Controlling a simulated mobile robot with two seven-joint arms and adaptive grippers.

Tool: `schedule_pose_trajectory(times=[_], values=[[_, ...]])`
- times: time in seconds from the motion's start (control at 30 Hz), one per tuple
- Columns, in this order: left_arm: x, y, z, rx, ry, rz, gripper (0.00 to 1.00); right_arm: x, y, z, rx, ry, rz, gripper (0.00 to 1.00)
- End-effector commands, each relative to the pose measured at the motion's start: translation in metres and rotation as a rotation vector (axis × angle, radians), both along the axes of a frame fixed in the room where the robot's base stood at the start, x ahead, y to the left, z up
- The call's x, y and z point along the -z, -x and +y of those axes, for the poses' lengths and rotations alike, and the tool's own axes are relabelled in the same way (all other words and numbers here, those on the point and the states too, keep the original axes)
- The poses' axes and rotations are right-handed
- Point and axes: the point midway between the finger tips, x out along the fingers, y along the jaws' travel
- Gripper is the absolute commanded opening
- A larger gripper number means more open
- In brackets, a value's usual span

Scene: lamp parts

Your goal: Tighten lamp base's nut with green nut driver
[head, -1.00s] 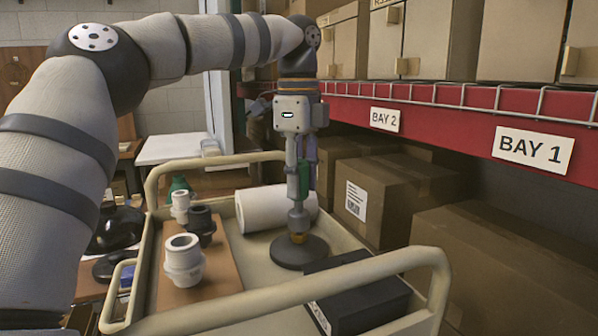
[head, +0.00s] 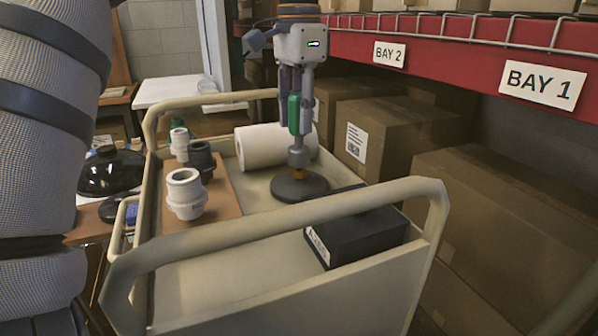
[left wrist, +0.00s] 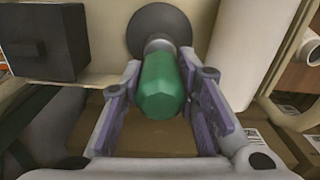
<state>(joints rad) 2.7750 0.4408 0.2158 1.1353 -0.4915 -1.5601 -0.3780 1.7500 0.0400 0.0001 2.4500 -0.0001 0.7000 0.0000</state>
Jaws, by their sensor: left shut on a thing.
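The round dark lamp base (head: 300,187) lies flat on the cart, with a brass-coloured nut (head: 299,173) at its centre. My left gripper (head: 295,110) is above it, pointing down and shut on the green nut driver (head: 294,116). The driver is upright and its grey socket (head: 299,156) sits at the nut; I cannot tell how far it covers it. In the left wrist view the green handle (left wrist: 161,85) is between the purple-padded fingers, and the dark base (left wrist: 160,27) shows beyond. My right gripper is not in view.
A white cylinder (head: 262,147) lies behind the base. A black box (head: 355,236) stands close in front. Several sockets, such as a white one (head: 185,194), stand on a brown board (head: 222,205) at left. The cart handle (head: 275,228) crosses the front; cartons (head: 385,137) stand right.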

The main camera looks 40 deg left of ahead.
Motion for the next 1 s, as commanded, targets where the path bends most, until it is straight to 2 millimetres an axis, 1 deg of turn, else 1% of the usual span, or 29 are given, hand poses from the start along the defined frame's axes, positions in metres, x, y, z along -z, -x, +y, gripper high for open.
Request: schedule_pose_trajectory(times=[0.03, 0.17, 0.3, 0.4, 0.47, 0.53, 0.7, 0.87, 1.0], values=[[-0.0009, -0.0001, 0.0001, -0.074, -0.004, -0.002, 0.0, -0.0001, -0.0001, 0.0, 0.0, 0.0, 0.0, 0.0], [-0.0005, 0.0, -0.0002, -0.212, -0.002, -0.001, 0.0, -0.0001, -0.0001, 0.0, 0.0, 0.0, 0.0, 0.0], [-0.0006, -0.0003, 0.0001, -0.489, -0.004, -0.002, 0.0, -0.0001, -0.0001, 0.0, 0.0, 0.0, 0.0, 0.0], [-0.0004, -0.0002, -0.0001, -0.65, -0.002, 0.0, 0.0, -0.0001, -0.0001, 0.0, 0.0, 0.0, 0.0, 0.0], [-0.0004, -0.0002, -0.0002, -0.701, -0.001, 0.0, 0.0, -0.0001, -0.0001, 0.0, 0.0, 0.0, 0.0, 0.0], [-0.0004, -0.0002, 0.0, -0.803, -0.002, -0.001, 0.0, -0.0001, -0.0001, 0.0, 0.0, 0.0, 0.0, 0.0], [-0.0005, -0.0004, -0.0001, -1.136, -0.001, -0.002, 0.0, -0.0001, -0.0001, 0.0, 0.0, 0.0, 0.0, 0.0], [-0.0004, -0.0004, 0.0001, -1.325, -0.002, -0.003, 0.0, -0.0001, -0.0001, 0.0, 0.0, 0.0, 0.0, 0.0], [-0.0001, -0.0004, 0.0003, -1.612, -0.003, -0.003, 0.0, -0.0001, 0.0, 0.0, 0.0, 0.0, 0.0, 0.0]])
